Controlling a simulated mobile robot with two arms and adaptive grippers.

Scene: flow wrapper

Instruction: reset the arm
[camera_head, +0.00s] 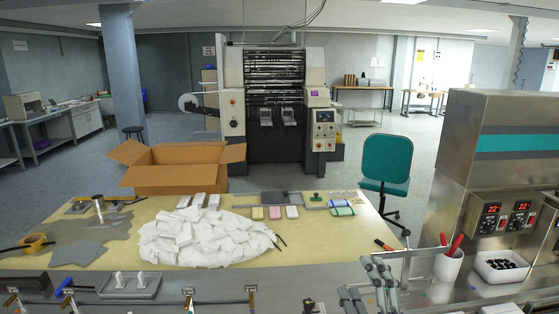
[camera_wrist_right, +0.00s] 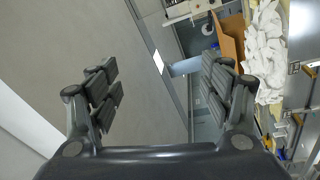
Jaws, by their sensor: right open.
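My right gripper (camera_head: 366,283) shows at the lower right of the head view, above the front metal edge of the work area. Its grey fingers stand apart with nothing between them. In the right wrist view the same gripper (camera_wrist_right: 160,90) is open and empty, with ceiling and wall behind the gap. My left gripper is in neither view.
A yellowish table (camera_head: 330,245) holds a heap of white packets (camera_head: 205,238), an open cardboard box (camera_head: 180,170) and small tools. A white cup (camera_head: 447,266) with red-handled tools and a white tray (camera_head: 500,268) of dark pieces stand right of my gripper, by a steel machine (camera_head: 505,115).

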